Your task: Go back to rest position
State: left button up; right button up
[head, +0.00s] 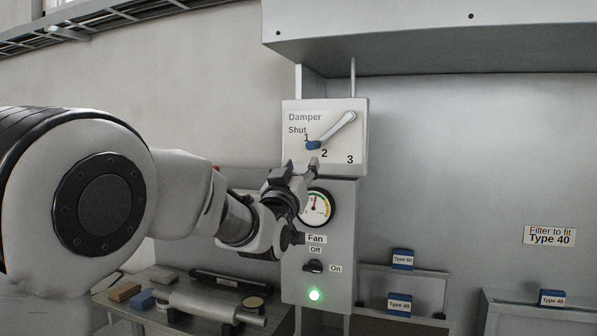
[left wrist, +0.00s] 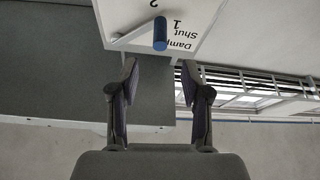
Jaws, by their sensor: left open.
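My left gripper (head: 302,167) is open and empty, just below and left of the damper lever's blue knob (head: 313,145) in the head view. The lever (head: 336,130) slants down to the left, with its knob near the 1 on the white damper panel (head: 290,143). In the left wrist view the open fingers (left wrist: 159,90) are apart, with nothing between them, and the blue knob (left wrist: 160,33) is beyond them. My right gripper is not in view.
Below the damper panel are a pressure gauge (head: 318,207), a fan switch (head: 313,266) and a lit green lamp (head: 315,295). A bench (head: 160,270) with tools stands at lower left. A hood (head: 430,35) overhangs above.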

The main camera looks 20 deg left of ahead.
pick_arm(q)
jog(key=shift+s+f, duration=0.3)
jog(key=shift+s, duration=0.2)
jog(key=shift+w, duration=0.1)
